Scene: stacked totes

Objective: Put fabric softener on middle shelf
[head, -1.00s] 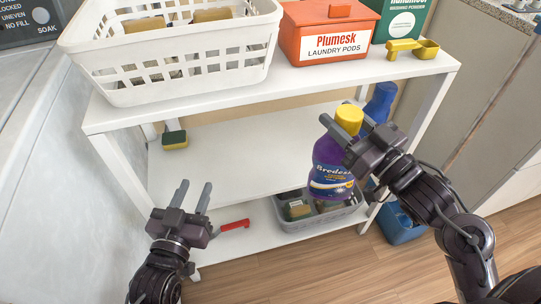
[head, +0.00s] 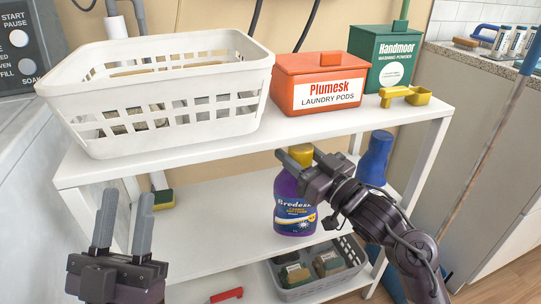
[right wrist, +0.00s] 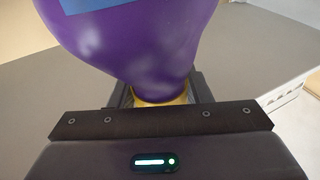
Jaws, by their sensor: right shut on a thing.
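The fabric softener, a purple bottle (head: 292,212) with a yellow cap, is upright in the head view. My right gripper (head: 298,163) is shut on it near the cap. In the right wrist view the purple bottle (right wrist: 130,45) fills the top, its yellow part (right wrist: 160,94) between the jaws. The bottle overlaps the white middle shelf (head: 225,222); I cannot tell if its base touches the shelf. My left gripper (head: 124,225) is open and empty at the lower left, its fingers pointing up.
A blue bottle (head: 375,160) is at the shelf's right end and a sponge (head: 163,199) at its left. The top board (head: 200,160) bears a white basket (head: 165,130), an orange box (head: 322,95) and a green box (head: 388,55). A grey basket (head: 320,290) is below.

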